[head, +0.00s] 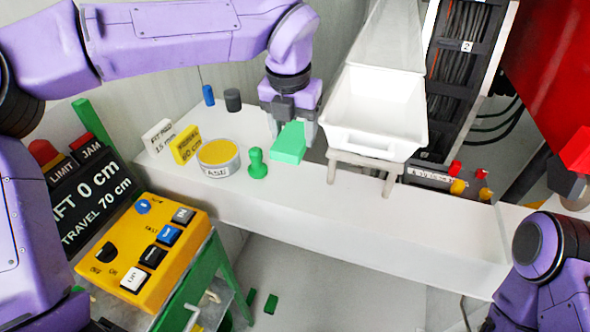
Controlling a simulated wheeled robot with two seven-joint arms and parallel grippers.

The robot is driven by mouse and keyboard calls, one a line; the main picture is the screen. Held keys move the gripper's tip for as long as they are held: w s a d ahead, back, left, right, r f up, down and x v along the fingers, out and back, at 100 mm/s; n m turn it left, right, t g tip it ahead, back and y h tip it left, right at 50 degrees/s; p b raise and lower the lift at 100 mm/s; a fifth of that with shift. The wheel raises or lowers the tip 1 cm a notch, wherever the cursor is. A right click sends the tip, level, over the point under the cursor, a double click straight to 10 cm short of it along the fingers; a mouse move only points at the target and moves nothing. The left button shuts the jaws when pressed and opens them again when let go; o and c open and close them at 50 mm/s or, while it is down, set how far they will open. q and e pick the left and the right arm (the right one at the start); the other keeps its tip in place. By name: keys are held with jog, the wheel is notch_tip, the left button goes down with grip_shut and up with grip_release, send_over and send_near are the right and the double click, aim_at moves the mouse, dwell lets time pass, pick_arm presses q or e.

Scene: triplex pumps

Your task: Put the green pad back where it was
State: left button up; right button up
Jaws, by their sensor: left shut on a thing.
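The green pad (288,143) is a flat green block at the tip of my left gripper (293,122), above or at the white bench top. My left gripper points down and is shut on the pad. I cannot tell whether the pad touches the bench. A small green knob-like piece (257,163) stands on the bench just left of the pad.
A yellow-topped round tin (218,155), a yellow card (185,145) and a white card (158,138) stand left on the bench (330,215). A white bin (377,105) on a stand is close to the right. A yellow control box (150,250) is at lower left.

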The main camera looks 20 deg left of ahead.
pick_arm(q)
jog(key=p, duration=0.1)
send_over(295, 182)
jog(key=f, duration=1)
jog(key=shift+s+f, duration=0.15)
jog(key=shift+s, duration=0.25)
jog(key=shift+w+a+f, duration=0.1)
jog(key=shift+f, duration=0.35)
jog(key=shift+f, duration=0.15)
jog(key=o, duration=1)
jog(key=shift+r, duration=0.65)
jog(key=r, duration=0.3)
jog(key=s+r+b, duration=0.1)
jog(key=r, duration=0.3)
jog(key=s+r, duration=0.1)
jog(key=r, duration=0.3)
